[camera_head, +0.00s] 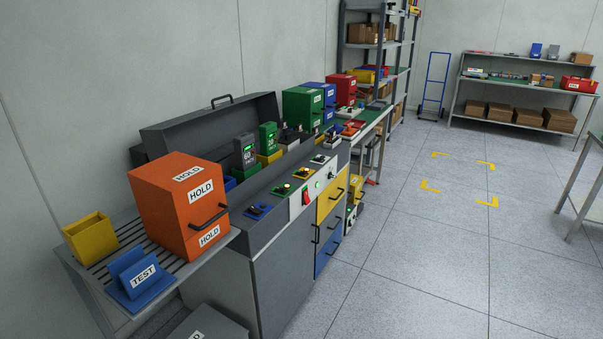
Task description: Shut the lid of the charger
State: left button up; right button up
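The charger (262,218) is a long dark grey bench against the left wall, with a sloped panel of knobs and buttons along its front. In the open bay stand a grey block marked 60 (245,152) and a green block marked 20 (268,138). Lower blue and yellow parts show beside them. The orange HOLD box hides the near end of the bay and lid. Neither of my grippers is in view.
The orange HOLD box (163,205), a yellow bin (89,238) and a blue TEST stand (137,281) sit on a slatted shelf at the near end. Green, blue and red boxes (303,108) stand beyond the lid. The floor (420,260) to the right is open.

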aim_at(209, 134)
jog(key=i+l, duration=0.2)
jog(key=i, duration=0.2)
jog(key=i+l, duration=0.2)
jog(key=i, duration=0.15)
jog(key=i+l+u, duration=0.1)
jog(key=i, duration=0.3)
jog(key=i+l+u, duration=0.1)
jog(key=i+l, duration=0.65)
jog(key=l, duration=0.15)
jog(key=i+l, duration=0.1)
jog(key=l, duration=0.35)
jog(key=i+l, duration=0.1)
jog(key=l, duration=0.35)
jog(key=i+u, duration=0.05)
